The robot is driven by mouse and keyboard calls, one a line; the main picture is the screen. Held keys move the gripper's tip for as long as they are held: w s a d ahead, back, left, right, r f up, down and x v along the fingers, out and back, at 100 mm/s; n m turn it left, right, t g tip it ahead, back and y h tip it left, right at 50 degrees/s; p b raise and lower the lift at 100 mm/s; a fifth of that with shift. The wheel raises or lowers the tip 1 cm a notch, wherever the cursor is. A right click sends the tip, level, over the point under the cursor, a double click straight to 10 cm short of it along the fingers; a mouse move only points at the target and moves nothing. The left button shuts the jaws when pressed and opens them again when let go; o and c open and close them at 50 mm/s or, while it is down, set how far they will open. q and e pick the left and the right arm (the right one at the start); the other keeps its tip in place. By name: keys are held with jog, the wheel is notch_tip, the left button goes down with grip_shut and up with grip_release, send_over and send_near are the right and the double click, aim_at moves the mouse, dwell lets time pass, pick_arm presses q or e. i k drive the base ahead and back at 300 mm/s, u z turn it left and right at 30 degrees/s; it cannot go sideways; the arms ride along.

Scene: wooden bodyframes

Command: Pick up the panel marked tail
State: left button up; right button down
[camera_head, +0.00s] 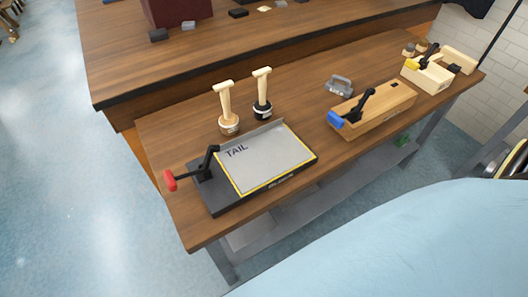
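The panel marked TAIL (264,160) is a flat grey sheet with a yellow edge. It lies on a dark base (234,204) at the left end of the wooden workbench. A black toggle clamp with a red handle (171,180) stands at the panel's left side. Whether the clamp presses on the panel is hard to tell. Neither of my grippers shows in the head view.
Two wooden-handled stamps (226,105) (263,92) stand behind the panel. A wooden block with a blue-handled clamp (378,108) and another with a yellow-tipped clamp (432,76) sit to the right. A grey metal piece (340,86) lies between. A second table (190,62) is behind.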

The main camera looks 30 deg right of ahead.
aim_at(252, 160)
jog(key=u, duration=2.75)
jog(key=k, duration=1.35)
jog(key=z, duration=1.7)
